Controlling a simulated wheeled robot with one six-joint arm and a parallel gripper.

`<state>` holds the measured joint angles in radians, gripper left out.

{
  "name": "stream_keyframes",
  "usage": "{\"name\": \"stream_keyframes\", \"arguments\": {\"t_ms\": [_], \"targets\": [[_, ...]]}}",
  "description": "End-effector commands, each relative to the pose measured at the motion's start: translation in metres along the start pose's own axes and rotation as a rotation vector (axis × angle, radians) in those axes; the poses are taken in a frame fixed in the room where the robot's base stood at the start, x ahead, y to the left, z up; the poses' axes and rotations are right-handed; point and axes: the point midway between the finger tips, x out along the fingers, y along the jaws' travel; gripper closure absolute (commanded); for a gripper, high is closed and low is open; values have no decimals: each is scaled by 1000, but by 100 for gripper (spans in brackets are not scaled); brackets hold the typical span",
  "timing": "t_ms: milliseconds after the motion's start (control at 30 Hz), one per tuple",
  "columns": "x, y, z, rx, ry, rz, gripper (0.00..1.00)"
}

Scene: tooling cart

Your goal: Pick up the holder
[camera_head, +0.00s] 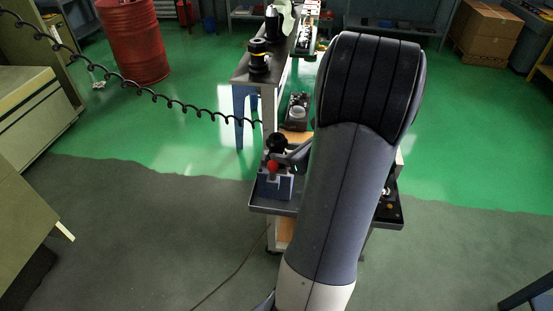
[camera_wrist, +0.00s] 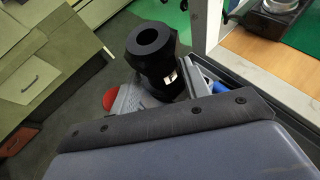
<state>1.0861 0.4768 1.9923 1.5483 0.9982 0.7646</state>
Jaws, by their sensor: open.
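The holder (camera_wrist: 152,58) is a black, stepped cylinder with a round hole in its top. In the wrist view it stands just beyond the grey edge of my wrist, tilted by the view. In the head view the holder (camera_head: 277,142) stands at a blue-grey block (camera_head: 275,185) with a red knob, left of my arm. My gripper (camera_wrist: 168,92) is open, with grey parts on both sides of the holder's lower portion. Whether they touch it I cannot tell. The holder's lower end is hidden by my wrist, and my arm hides much of the gripper in the head view.
The block sits on a dark cart tray (camera_head: 262,207). A metal post (camera_wrist: 205,28) rises close to the right of the holder. Other black holders (camera_head: 258,58) stand on the upper shelf. A coiled black cable (camera_head: 150,93) hangs across the left. A red drum (camera_head: 135,40) stands behind.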

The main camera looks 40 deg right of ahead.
Motion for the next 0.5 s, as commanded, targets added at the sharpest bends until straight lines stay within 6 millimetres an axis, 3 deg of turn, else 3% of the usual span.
{"name": "stream_keyframes", "arguments": {"t_ms": [200,433,500], "targets": [[22,0,1,0,0,1,56],[23,0,0,0,-1,-1,56],[23,0,0,0,-1,-1,61]]}}
